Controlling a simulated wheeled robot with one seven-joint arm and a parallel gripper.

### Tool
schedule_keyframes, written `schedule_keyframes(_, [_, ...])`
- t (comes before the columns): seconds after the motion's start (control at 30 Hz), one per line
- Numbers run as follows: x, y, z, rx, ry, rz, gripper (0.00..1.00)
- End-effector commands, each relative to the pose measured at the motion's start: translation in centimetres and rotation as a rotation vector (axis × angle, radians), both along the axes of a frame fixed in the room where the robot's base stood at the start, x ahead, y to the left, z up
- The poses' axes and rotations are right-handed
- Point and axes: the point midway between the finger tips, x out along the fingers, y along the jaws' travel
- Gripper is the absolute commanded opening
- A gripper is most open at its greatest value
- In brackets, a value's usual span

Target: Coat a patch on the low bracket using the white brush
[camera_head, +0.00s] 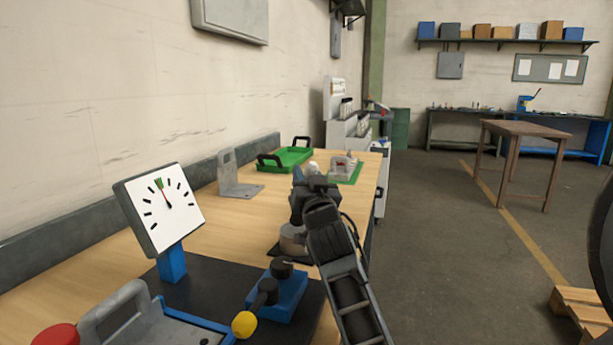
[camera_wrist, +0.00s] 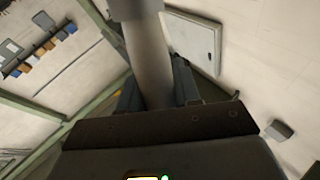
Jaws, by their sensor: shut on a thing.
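My gripper (camera_head: 305,185) is above the right part of the workbench. In the wrist view, its fingers (camera_wrist: 158,92) are shut on a pale grey-white rod (camera_wrist: 148,60), which I take to be the handle of the white brush; its bristles do not clearly show. A grey L-shaped bracket (camera_head: 228,172) with a slot in its upright plate stands on the bench, left of my gripper and apart from it. Another grey bracket (camera_head: 118,312) sits in the near-left fixture, partly cut off by the frame. I cannot tell which is the low bracket.
A dial gauge (camera_head: 160,208) on a blue post and a blue clamp block (camera_head: 285,292) stand on a dark mat. A grey round pot (camera_head: 293,239) is partly behind my arm. A green tray (camera_head: 287,158) lies farther back. Bare wood lies around the upright bracket.

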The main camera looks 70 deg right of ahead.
Motion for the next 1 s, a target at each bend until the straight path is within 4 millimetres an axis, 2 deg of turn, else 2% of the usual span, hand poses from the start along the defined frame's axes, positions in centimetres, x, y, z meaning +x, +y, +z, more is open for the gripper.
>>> schedule_keyframes(1.0, [-0.02, 0.00, -0.64, 0.000, 0.000, 0.000, 0.02])
